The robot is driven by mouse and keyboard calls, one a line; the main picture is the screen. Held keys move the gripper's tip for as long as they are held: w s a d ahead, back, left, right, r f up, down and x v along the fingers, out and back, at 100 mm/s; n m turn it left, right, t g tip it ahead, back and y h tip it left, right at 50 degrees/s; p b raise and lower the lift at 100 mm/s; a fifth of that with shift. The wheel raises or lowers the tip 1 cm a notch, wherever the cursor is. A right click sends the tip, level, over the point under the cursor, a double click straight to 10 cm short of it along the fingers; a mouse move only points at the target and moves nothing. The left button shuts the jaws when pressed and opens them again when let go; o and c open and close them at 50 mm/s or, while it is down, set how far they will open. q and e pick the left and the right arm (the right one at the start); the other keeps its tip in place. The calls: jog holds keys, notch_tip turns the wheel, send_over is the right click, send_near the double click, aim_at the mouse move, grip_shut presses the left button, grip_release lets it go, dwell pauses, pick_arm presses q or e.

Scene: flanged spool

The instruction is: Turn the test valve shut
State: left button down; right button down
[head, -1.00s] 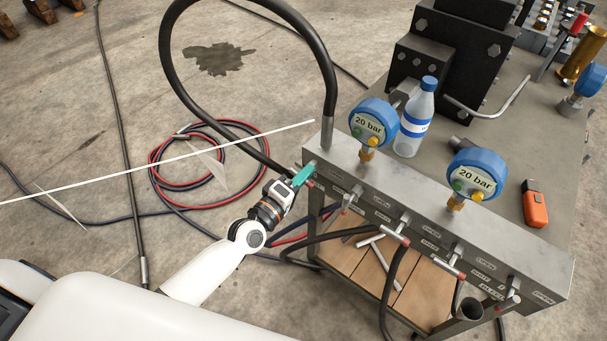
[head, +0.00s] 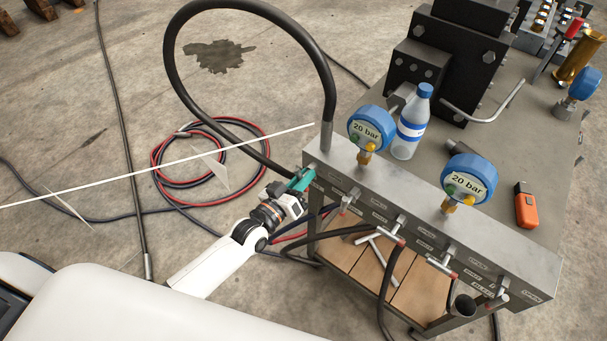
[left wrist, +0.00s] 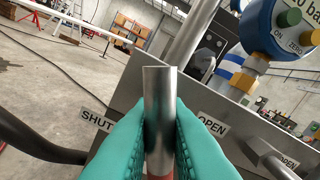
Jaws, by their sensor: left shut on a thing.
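The steel valve block (head: 420,228) runs along the front edge of the bench, with a row of valve handles on its face. My left gripper (head: 300,180) is at its left end. In the left wrist view my teal fingers (left wrist: 158,138) are shut on a grey metal valve handle (left wrist: 160,95) with red at its lower end. A SHUT label (left wrist: 95,122) lies left of the handle and an OPEN label (left wrist: 212,122) right of it. In the head view the gripper hides most of this handle. The name on this valve cannot be read. My right gripper is not in view.
Other T-shaped handles (head: 392,236) stick out to the right along the block. Two blue 20 bar gauges (head: 371,128) and (head: 468,180) stand on top. A thick black hose (head: 170,60) loops over the left end.

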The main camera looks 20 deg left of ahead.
pick_arm(q)
jog(key=m+p, duration=0.1)
jog(key=m, duration=0.2)
jog(key=shift+m, duration=0.3)
jog(key=shift+m+p, duration=0.3)
jog(key=shift+m, duration=1.7)
jog(key=c, duration=1.4)
grip_release()
jog(key=shift+o, duration=0.2)
jog(key=b+v, duration=0.2)
jog(key=v, duration=1)
